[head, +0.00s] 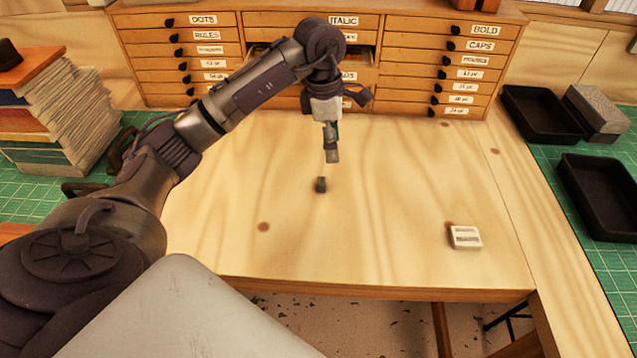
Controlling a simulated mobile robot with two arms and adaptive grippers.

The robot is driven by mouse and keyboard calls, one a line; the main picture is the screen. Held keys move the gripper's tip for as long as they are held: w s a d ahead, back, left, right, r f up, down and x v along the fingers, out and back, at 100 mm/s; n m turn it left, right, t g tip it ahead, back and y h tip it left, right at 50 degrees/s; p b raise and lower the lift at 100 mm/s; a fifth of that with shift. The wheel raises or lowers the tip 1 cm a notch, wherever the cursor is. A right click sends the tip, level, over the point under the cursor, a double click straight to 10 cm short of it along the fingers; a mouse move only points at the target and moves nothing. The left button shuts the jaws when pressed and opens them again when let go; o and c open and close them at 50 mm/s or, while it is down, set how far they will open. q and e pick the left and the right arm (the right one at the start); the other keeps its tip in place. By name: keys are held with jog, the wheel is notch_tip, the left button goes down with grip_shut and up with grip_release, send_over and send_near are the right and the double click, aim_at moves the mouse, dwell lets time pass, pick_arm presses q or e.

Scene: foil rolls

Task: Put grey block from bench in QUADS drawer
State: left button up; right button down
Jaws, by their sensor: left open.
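A small dark grey block (320,185) sits on the bare wooden bench (390,180), near its middle. My left gripper (332,152) hangs pointing down above the bench, a little beyond the block in the picture and apart from it. It is open and holds nothing that I can see. In the middle column of the cabinet, a drawer (362,75) stands pulled out, with a label ending in "DS". My left arm hides part of that label and much of the drawer's inside. My right gripper is out of view.
A pale block with dark lines (465,238) lies at the bench's front right. The drawer cabinet (185,62) spans the back. Stacked books and paper (60,115) stand at left. Black trays (603,195) and a grey slab (597,110) lie at right. Much of the bench is clear.

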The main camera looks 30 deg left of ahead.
pick_arm(q)
jog(key=a+y, duration=0.1)
jog(key=a, duration=0.1)
jog(key=p, duration=0.1)
send_over(321, 181)
jog(key=shift+y, duration=0.3)
notch_tip(321, 181, down, 7)
jog(key=shift+s+a+f, duration=0.1)
jog(key=shift+s, duration=0.05)
jog(key=shift+f+p, duration=0.55)
jog(key=shift+p, duration=0.1)
jog(key=f+p, duration=0.1)
jog(key=f, duration=0.2)
jog(key=shift+d+f+p, duration=0.2)
jog(key=shift+f+p, duration=0.15)
jog(key=shift+p, duration=0.05)
jog(key=shift+f, duration=0.4)
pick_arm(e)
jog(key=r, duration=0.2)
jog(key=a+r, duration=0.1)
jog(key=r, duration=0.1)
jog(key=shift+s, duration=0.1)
pick_arm(q)
jog(key=c, duration=1.1)
grip_shut()
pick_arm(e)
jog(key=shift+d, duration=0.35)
